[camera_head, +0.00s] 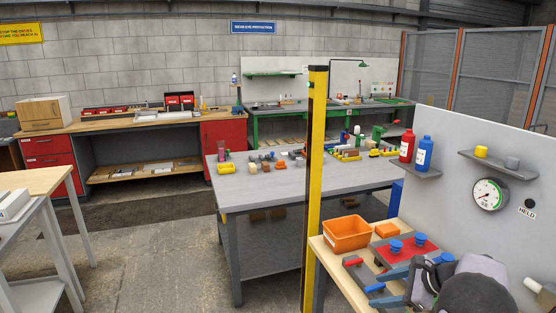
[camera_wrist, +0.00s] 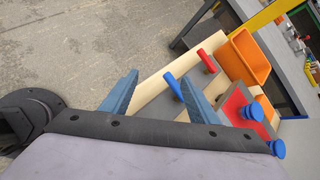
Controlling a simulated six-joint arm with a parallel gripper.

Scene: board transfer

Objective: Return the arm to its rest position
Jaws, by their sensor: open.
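My gripper (camera_head: 375,288) is at the lower right of the head view, over the near wooden bench. Its two blue fingers are spread apart in the wrist view (camera_wrist: 159,75), and I see nothing held between them. A red board (camera_head: 398,254) with blue knobs (camera_head: 395,246) lies on the bench beside the gripper. In the wrist view the red board (camera_wrist: 234,104) is right of the fingers. A red-ended piece (camera_head: 352,262) and a blue-ended piece (camera_head: 375,287) lie near the fingers. The arm hides part of the bench.
An orange bin (camera_head: 346,232) and a small orange block (camera_head: 387,230) are on the bench. A grey panel (camera_head: 500,160) with bottles and a gauge (camera_head: 489,194) stands behind. A yellow post (camera_head: 316,150) rises at the bench's left. A grey table (camera_head: 270,188) with many small items is beyond.

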